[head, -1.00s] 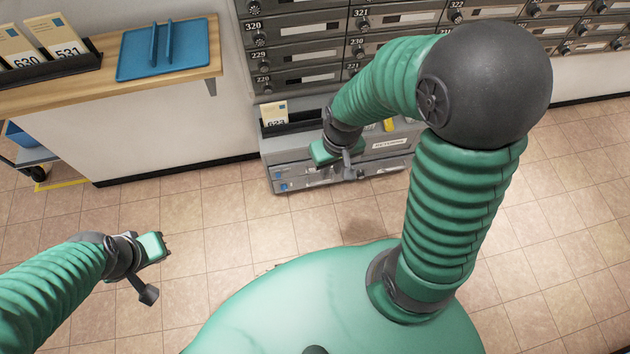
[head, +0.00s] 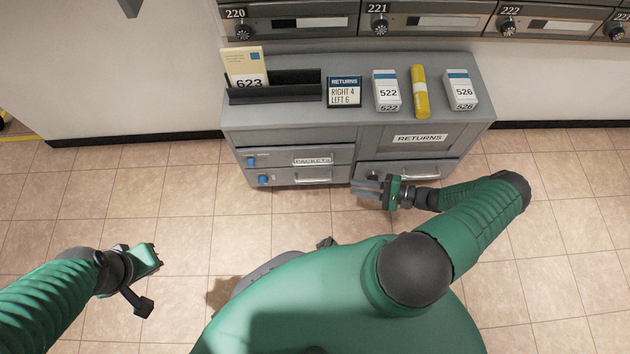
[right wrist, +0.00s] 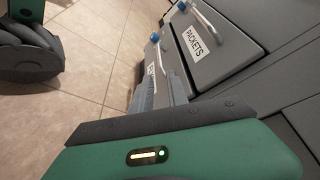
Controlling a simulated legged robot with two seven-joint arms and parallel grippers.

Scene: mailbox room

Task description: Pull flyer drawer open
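The grey cabinet (head: 300,133) stands under the mailboxes. Its upper left drawer (head: 285,157) is labelled PACKETS; a lower left drawer (head: 285,177) and a lower right drawer (head: 440,172) have metal handles. These drawers look shut. No flyer label is readable. My right gripper (head: 362,193) is open, its two fingers pointing left, low in front of the lower drawers. No handle is visibly between them. The right wrist view shows the PACKETS drawer (right wrist: 218,48) beyond the fingers. My left gripper (head: 147,278) hangs over the floor at left, away from the cabinet; its fingers are not clear.
On the cabinet top stand a black rack (head: 270,87) with a 623 card, a RETURNS sign (head: 344,91), white boxes 522 (head: 386,90) and 526 (head: 460,89), and a yellow tube (head: 420,92). Mailboxes (head: 410,20) overhang behind. Tiled floor in front is open.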

